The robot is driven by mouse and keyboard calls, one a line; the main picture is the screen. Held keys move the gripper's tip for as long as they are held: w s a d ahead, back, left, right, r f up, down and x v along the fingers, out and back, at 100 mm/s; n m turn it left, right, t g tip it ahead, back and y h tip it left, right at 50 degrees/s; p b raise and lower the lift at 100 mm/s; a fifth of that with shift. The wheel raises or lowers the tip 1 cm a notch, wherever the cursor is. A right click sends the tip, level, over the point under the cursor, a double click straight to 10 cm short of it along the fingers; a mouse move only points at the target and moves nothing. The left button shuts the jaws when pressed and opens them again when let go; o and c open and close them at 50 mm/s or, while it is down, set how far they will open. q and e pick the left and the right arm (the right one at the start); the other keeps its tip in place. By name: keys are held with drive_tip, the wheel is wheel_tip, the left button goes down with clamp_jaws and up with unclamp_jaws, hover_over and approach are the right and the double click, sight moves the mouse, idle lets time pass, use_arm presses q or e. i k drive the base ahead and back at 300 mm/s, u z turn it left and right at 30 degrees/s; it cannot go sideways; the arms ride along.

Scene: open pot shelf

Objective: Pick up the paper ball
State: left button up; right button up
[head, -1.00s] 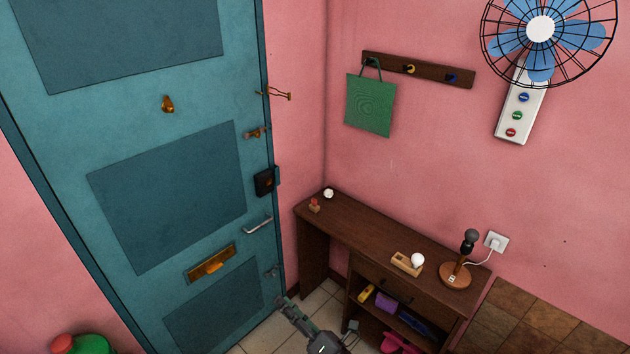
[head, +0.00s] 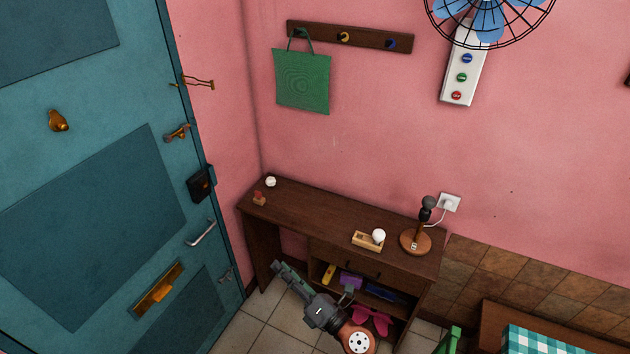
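A small crumpled white ball, which looks like the paper ball (head: 271,181), lies on the far left end of the dark wooden desk (head: 330,220), by the wall corner. My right gripper (head: 279,269) is in front of the desk's left part, pointing up and left. It is well apart from the ball and nothing shows in it. Its fingers are too small and dark to tell whether they are open. My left gripper is out of view.
A small red-brown object (head: 259,198) sits near the ball. A wooden tray (head: 366,242) with a white round bulb-like thing (head: 379,236) and a lamp base (head: 416,241) stand farther right. The teal door (head: 75,215) is at left. A checkered cloth (head: 545,342) shows at lower right.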

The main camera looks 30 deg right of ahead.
sight(270, 181)
drive_tip(key=z, duration=0.55)
drive_tip(key=i, duration=2.1)
drive_tip(key=u, duration=1.05)
